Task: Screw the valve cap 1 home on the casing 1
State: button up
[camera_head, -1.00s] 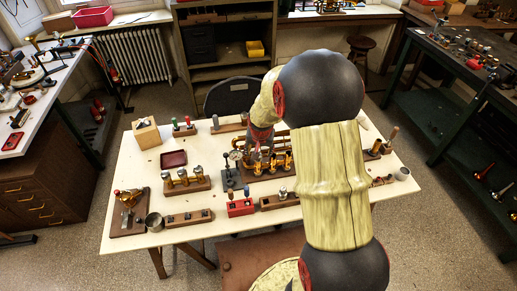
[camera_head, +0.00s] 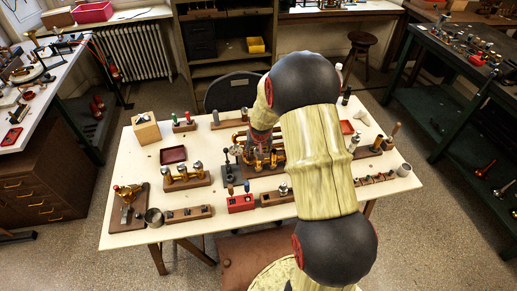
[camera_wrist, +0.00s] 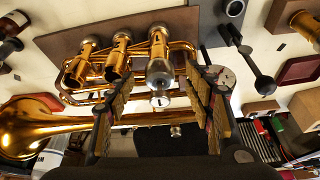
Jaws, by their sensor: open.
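In the wrist view a brass horn (camera_wrist: 30,125) lies with its three valve casings side by side. Casing 1 (camera_wrist: 158,47) is the rightmost there. A silver cap, which looks like valve cap 1 (camera_wrist: 160,72), sits at its near end with a small part marked "1" in front. I cannot tell how tightly it is seated. The other two casings show dark open ends. My gripper (camera_wrist: 158,108) is open, one finger on each side of the cap, with gaps visible. In the head view the horn (camera_head: 276,157) shows partly behind my arm, and the fingertips cannot be made out.
The white table (camera_head: 130,222) holds wooden racks of small parts, a dark red tray (camera_head: 173,155), a red block (camera_head: 240,203) and a metal cup (camera_head: 154,218). In the wrist view a dark lever-like stand (camera_wrist: 245,55) rises close to the right finger.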

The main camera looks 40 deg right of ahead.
jog(key=shift+c, duration=1)
grip_shut()
jog(key=shift+w+f+b, duration=0.1)
jog(key=shift+f+b, duration=0.05)
jog(key=shift+b, duration=0.7)
jog(key=shift+w+a+m+h+b, duration=0.1)
jog(key=shift+m+h+b, duration=0.3)
jog(key=shift+m+b, duration=1.8)
jog(key=shift+r+m+g+h+b, duration=0.2)
jog(key=shift+m+g+h+b, duration=0.3)
jog(key=shift+b, duration=3.05)
jog(key=shift+w+f+b, duration=0.1)
jog(key=shift+w+b, duration=0.05)
jog(key=shift+b, duration=0.4)
jog(key=shift+o, duration=0.3)
grip_release()
jog(key=shift+m, duration=0.3)
jog(key=shift+o, duration=0.5)
jog(key=shift+g, duration=0.3)
jog(key=shift+a, duration=0.1)
